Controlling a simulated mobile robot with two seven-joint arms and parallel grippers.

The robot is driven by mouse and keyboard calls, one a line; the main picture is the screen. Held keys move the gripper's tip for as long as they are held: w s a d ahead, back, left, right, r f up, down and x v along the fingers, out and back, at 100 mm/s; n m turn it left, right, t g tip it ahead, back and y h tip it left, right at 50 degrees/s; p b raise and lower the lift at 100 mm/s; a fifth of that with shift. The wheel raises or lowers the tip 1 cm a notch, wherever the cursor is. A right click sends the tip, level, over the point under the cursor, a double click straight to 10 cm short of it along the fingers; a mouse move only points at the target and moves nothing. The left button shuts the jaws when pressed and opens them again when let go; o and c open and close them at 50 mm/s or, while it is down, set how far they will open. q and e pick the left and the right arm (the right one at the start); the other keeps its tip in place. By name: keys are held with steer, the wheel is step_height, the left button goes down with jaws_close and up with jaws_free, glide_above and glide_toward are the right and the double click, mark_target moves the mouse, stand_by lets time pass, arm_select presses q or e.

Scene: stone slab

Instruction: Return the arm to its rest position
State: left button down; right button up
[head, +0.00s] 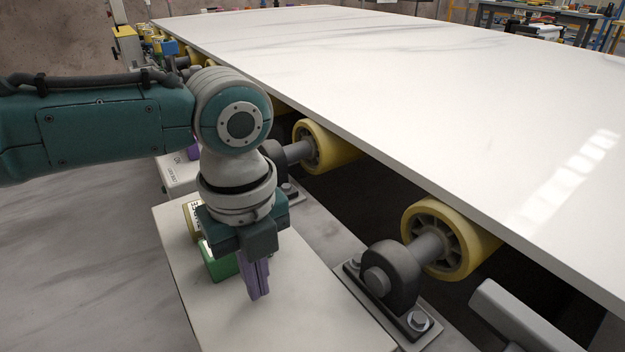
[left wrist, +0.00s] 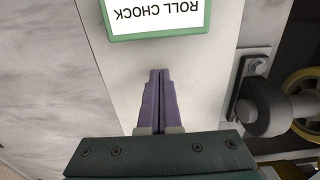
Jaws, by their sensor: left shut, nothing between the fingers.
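My left arm comes in from the left in the head view, bent at the elbow with its hand pointing down. My left gripper (head: 257,291) has purple fingers, shut together with nothing between them. It is over the pale board (head: 310,315) beside the rollers. In the left wrist view the shut fingers (left wrist: 158,75) point toward a green-framed block labelled "ROLL CHOCK" (left wrist: 112,37), apart from it. The green block (head: 220,264) also shows partly behind my gripper in the head view. My right gripper is not in view.
A large white stone slab (head: 400,80) lies on yellow rollers (head: 450,238) to the right. A dark roller bearing (head: 390,278) is bolted beside the board. A yellow labelled item (head: 192,218) stands behind my wrist. Grey floor (head: 80,270) is clear at left.

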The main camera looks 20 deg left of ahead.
arm_select(q)
step_height(320, 180, up, 10)
steer(key=p, duration=0.2)
steer(key=s+d+r+n+t+h+p, duration=0.2)
steer(key=s+d+r+n+h+p, duration=0.1)
steer(key=s+d+r+n+p, duration=0.9)
steer(key=s+a+r+n+t+y+p, duration=0.1)
steer(key=s+a+r+n+p, duration=0.2)
steer(key=a+r+n+p, duration=0.3)
steer(key=s+a+r+n+t+y+p, duration=0.1)
steer(key=s+a+r+n+y+p, duration=0.15)
steer(key=a+n+p, duration=0.45)
step_height(320, 180, up, 38)
steer(key=a+m+p, duration=0.1)
steer(key=p, duration=3.4)
steer(key=shift+w+a+h+p, duration=0.15)
steer(key=shift+a+h+p, duration=0.15)
steer(key=shift+h+p, duration=0.1)
